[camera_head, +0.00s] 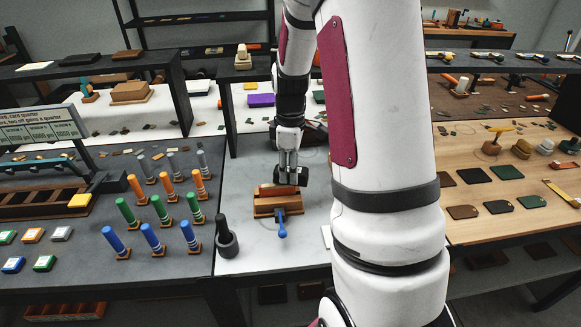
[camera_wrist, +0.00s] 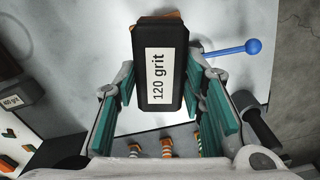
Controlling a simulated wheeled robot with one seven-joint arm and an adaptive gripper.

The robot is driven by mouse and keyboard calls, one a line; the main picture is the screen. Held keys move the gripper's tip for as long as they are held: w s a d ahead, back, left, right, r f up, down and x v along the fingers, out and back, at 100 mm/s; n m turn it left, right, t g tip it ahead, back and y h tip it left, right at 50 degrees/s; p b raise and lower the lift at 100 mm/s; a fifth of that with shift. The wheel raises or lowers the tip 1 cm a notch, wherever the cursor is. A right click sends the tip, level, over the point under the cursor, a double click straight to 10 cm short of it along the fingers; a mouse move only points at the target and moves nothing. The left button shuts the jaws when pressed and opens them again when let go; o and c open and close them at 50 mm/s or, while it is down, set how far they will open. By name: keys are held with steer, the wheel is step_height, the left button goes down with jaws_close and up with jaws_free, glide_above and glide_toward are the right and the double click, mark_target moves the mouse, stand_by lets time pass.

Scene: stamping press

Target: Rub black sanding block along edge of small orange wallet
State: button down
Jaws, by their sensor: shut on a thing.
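My gripper (camera_head: 289,165) is shut on the black sanding block (camera_wrist: 165,50), whose white label reads "120 grit". In the wrist view the block lies between the teal finger pads. In the head view the block (camera_head: 291,177) is held just above a wooden clamp (camera_head: 276,208). The small orange wallet (camera_head: 277,190) shows as a thin orange-brown strip in the clamp's top, directly below the block. I cannot tell whether block and wallet touch. In the wrist view the block hides most of the clamp and wallet.
A blue-knobbed handle (camera_head: 281,224) sticks out in front of the clamp. A dark upright tool (camera_head: 226,238) stands to its left. Several blue, green and orange sticks stand on the left table. Another labelled dark block (camera_wrist: 14,98) shows at the wrist view's left.

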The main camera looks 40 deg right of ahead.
mark_target(277, 170)
steer(key=shift+f, duration=0.55)
stand_by(1.4)
steer(key=shift+w+a, duration=0.1)
steer(key=shift+w+a, duration=0.5)
steer(key=shift+a, duration=0.25)
steer(key=shift+w+a, duration=0.45)
steer(key=shift+a, duration=0.25)
steer(key=shift+w+a, duration=0.1)
steer(key=shift+w+a, duration=0.5)
steer(key=shift+a, duration=0.2)
steer(key=shift+w+a, duration=0.45)
steer(key=shift+a, duration=0.25)
steer(key=shift+s+d+p, duration=0.3)
steer(key=shift+s+d, duration=0.25)
steer(key=shift+d, duration=0.25)
steer(key=shift+s+d+p, duration=0.3)
steer(key=shift+s+d, duration=0.2)
steer(key=shift+d, duration=0.25)
